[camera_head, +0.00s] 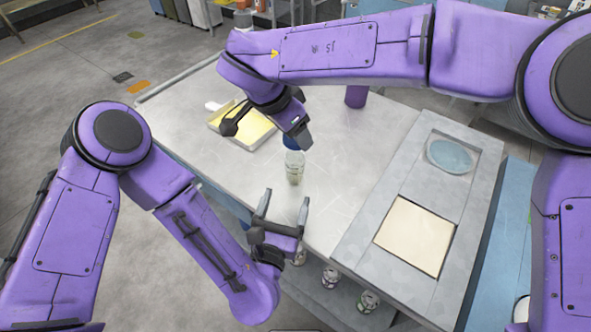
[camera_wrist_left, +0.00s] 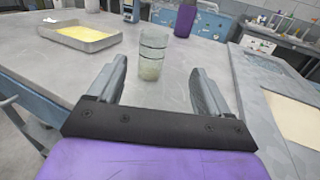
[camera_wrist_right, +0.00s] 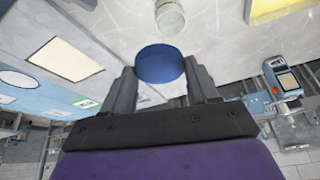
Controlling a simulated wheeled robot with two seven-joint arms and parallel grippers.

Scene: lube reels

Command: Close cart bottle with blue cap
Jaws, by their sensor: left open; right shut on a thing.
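A clear bottle (camera_head: 294,168) stands upright on the cart's grey top, with a little pale content at its bottom. It also shows in the left wrist view (camera_wrist_left: 152,54), ahead of my left gripper, and in the right wrist view (camera_wrist_right: 170,17). My left gripper (camera_head: 283,206) is open and empty, with its fingers pointing toward the bottle and apart from it. My right gripper (camera_wrist_right: 160,76) is shut on the blue cap (camera_wrist_right: 160,64). In the head view the cap (camera_head: 290,143) is mostly hidden by the right gripper, just above the bottle's mouth; I cannot tell whether they touch.
A tray with yellow content (camera_head: 243,140) lies behind and left of the bottle. A purple container (camera_head: 356,96) stands at the back. On the right, a grey panel (camera_head: 385,190) holds a round blue dish (camera_head: 451,155) and a cream square (camera_head: 414,235). Several cans sit on a lower shelf.

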